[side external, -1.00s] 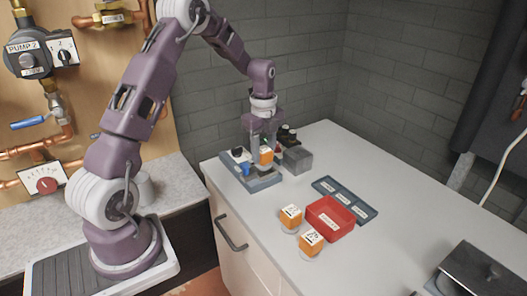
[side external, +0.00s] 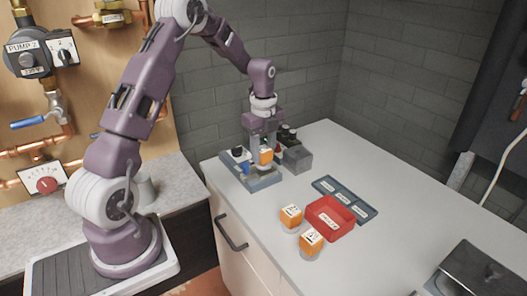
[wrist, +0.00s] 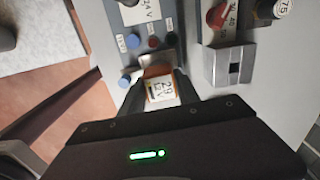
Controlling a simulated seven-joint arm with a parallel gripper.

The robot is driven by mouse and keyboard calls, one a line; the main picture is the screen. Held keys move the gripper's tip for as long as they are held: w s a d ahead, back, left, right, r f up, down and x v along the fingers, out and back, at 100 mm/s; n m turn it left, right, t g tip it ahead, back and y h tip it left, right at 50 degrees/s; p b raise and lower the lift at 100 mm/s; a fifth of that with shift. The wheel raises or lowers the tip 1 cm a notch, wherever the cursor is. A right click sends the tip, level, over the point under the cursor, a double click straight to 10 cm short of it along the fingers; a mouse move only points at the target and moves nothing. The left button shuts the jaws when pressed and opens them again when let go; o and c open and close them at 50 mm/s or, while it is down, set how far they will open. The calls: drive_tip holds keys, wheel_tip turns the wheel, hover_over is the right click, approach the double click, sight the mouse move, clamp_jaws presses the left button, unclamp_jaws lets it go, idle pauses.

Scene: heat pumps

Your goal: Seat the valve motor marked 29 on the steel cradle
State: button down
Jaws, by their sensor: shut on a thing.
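The valve motor marked 29 (wrist: 160,88) is an orange block with a white label, seen close up in the wrist view. My gripper (wrist: 159,94) is shut on it, one dark finger on each side. In the side view the orange motor (side external: 266,156) shows between the fingers of my gripper (side external: 263,155), low over the blue-grey bench unit (side external: 262,183). A bright metal part, perhaps the steel cradle (wrist: 171,66), shows just beyond the motor in the wrist view. My gripper and the motor hide most of it. I cannot tell whether the motor touches it.
Blue, red and black terminals (wrist: 153,41) and a 24 V label sit close ahead. A grey metal block (side external: 298,159) stands just right of the unit. Two orange motors (side external: 291,216), a red bin (side external: 331,217) and a blue-grey tray (side external: 345,199) lie nearer the front.

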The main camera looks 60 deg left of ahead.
sight(264, 149)
drive_tip(key=shift+f, duration=0.75)
idle(0.3)
drive_tip(key=c, duration=0.8)
unclamp_jaws()
wheel_tip(264, 149, up, 7)
drive_tip(key=shift+r, duration=0.1)
